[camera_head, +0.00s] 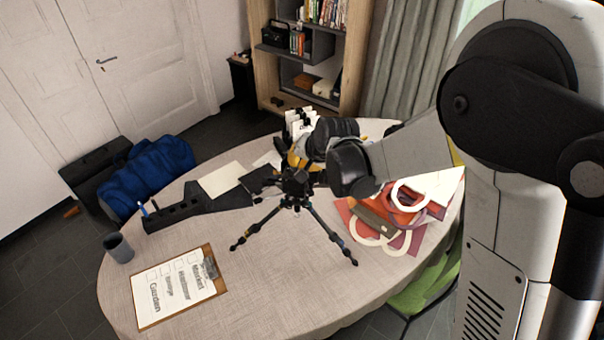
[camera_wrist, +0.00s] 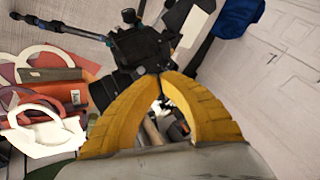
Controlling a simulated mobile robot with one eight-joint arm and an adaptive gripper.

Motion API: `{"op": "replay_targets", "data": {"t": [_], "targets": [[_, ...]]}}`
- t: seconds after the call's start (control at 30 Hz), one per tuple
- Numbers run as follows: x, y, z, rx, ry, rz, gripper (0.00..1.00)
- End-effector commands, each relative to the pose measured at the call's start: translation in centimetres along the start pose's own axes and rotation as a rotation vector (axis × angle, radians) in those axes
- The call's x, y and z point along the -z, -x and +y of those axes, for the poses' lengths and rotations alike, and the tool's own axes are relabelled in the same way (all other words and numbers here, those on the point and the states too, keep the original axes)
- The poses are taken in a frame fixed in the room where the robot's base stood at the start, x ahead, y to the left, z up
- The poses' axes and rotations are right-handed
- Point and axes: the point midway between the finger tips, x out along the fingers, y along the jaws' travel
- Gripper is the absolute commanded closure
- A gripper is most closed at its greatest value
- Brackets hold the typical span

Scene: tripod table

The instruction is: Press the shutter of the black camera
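The black camera (camera_head: 294,182) stands on a small black tripod (camera_head: 318,218) near the middle of the table. In the wrist view, the dark camera body (camera_wrist: 138,48) lies just beyond my fingertips, and part of it is hidden behind the left finger. My gripper (camera_wrist: 165,75) has two yellow fingers whose tips come together, with nothing seen held between them. In the head view, my gripper (camera_head: 296,160) is above and behind the camera, partly covered by my dark wrist. I cannot tell whether the tips touch the camera. The shutter button is too small to make out.
A long black tray (camera_head: 185,213) and a grey cup (camera_head: 118,248) are on the left of the round table (camera_head: 275,275). A clipboard (camera_head: 178,287) lies at the front. Red and white ring-handled items (camera_head: 392,220) lie to the right. The front middle is clear.

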Motion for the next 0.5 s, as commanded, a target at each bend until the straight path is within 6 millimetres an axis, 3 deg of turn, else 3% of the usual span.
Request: {"op": "replay_targets", "data": {"t": [0.5], "targets": [[-0.28, -0.52, 0.28, 0.000, 0.000, 0.000, 1.00]]}}
